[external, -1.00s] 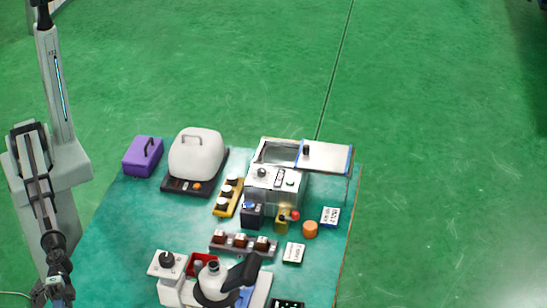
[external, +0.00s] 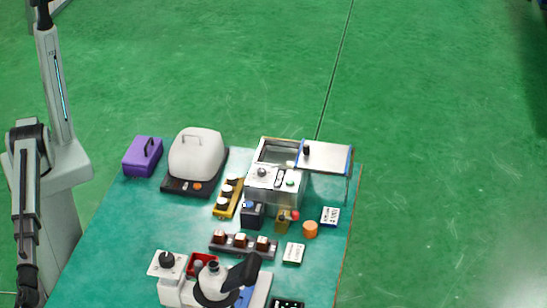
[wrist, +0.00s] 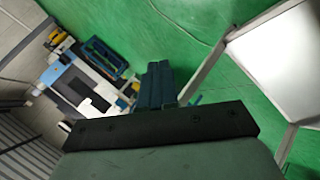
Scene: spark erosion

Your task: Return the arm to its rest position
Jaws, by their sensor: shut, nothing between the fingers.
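My arm stands at the left of the external view, beside the table's left edge. It folds down from its elbow, and its lower end reaches the bottom edge of that view, off the table; the fingertips cannot be made out there. In the wrist view my gripper (wrist: 158,82) shows at the middle, with its dark blue fingers together and nothing between them. It hangs over green floor, apart from any object.
The teal table (external: 140,215) holds a purple box (external: 143,156), a white domed cover (external: 197,153), a metal tank machine (external: 274,185), a microscope-like device (external: 215,283) and several small blocks. Wrist view: a white panel (wrist: 280,55) at right, a blue tray (wrist: 104,58) at upper left. Floor right of the table is clear.

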